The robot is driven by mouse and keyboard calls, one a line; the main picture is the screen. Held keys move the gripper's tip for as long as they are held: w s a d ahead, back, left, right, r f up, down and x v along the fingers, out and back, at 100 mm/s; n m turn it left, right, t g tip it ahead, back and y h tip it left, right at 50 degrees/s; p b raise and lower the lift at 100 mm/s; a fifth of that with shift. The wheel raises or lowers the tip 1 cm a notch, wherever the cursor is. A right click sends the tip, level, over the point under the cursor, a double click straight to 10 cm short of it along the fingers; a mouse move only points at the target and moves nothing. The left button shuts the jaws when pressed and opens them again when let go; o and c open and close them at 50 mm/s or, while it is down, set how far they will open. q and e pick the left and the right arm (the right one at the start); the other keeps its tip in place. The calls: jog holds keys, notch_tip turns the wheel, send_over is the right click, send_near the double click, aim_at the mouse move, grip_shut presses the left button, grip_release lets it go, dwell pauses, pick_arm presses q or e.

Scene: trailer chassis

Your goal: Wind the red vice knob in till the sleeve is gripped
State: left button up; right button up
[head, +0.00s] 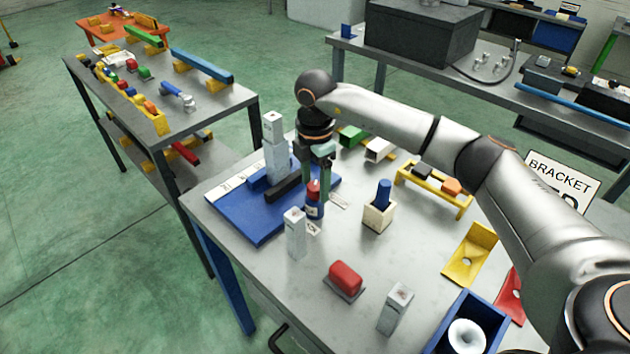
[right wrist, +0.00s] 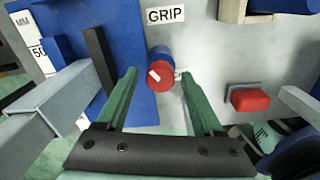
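The red knob (head: 314,188) tops an upright blue cylinder (head: 314,210) at the right edge of a blue base plate (head: 232,212). In the right wrist view the knob (right wrist: 161,76) shows a white mark on its face. My right gripper (head: 318,160) points down over it. Its green fingers (right wrist: 158,80) stand apart on either side of the knob, with a clear gap on the left and a very small one on the right. I cannot tell for sure which part is the sleeve. My left gripper is not in view.
A grey upright block (head: 278,160) and a black bar (head: 283,189) stand close on the plate. A grey post (head: 295,233), a red block (head: 345,277) and a pale block with a blue peg (head: 379,215) surround the gripper. The front left tabletop is clear.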

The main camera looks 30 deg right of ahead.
aim_at(315, 186)
notch_tip(315, 186, up, 12)
jog(key=shift+r+b, duration=0.25)
jog(key=shift+b, duration=0.35)
jog(key=shift+s+f, duration=0.1)
dwell(0.5)
